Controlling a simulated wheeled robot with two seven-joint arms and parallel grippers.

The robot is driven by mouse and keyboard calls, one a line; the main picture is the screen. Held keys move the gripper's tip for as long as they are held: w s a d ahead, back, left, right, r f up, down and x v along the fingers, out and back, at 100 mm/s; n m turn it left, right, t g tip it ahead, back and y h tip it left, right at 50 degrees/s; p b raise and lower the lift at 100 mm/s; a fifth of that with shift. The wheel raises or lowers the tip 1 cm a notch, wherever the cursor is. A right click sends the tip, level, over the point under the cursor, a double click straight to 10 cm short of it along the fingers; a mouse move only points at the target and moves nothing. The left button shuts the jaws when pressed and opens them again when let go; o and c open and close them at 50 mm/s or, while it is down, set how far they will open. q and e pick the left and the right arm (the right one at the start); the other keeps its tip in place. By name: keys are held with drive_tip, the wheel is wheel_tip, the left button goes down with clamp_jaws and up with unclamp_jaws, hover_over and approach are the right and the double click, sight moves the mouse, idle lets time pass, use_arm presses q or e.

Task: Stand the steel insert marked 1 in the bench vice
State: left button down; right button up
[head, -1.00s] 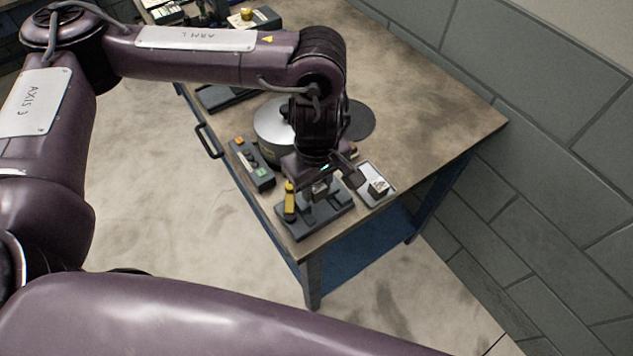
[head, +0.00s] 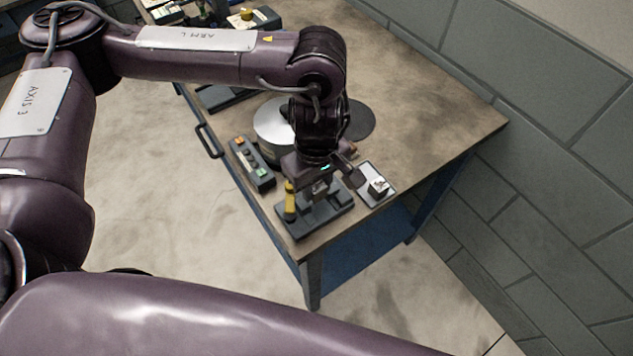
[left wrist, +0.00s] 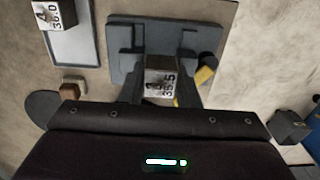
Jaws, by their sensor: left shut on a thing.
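My left gripper (head: 320,193) points down over the bench vice (head: 332,217) and is shut on a steel insert. In the left wrist view the insert (left wrist: 160,82) sits between the dark fingertips. Its pale top face carries what reads as 1 and 38.5. The vice (left wrist: 125,38) lies beyond it, a dark grey base with raised jaws and a yellow handle (left wrist: 206,72); the handle also shows in the head view (head: 289,203). The insert overlaps the vice's near part, and I cannot tell whether it touches. My right gripper is out of view.
Another steel insert (left wrist: 55,13), marked 4 and 36.0, stands on a pale tray (left wrist: 75,48) beside the vice. A control box (head: 251,165) and a round metal pot (head: 270,130) are close by on the bench (head: 430,110). The bench's right part is clear.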

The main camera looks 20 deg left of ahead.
use_arm(q)
drive_tip(key=shift+f, duration=0.25)
idle(0.3)
drive_tip(key=shift+r, duration=0.3)
idle(0.6)
drive_tip(key=c, duration=1)
unclamp_jaws()
drive_tip(key=shift+o, duration=0.3)
drive_tip(key=o, duration=0.3)
drive_tip(key=shift+o, duration=0.2)
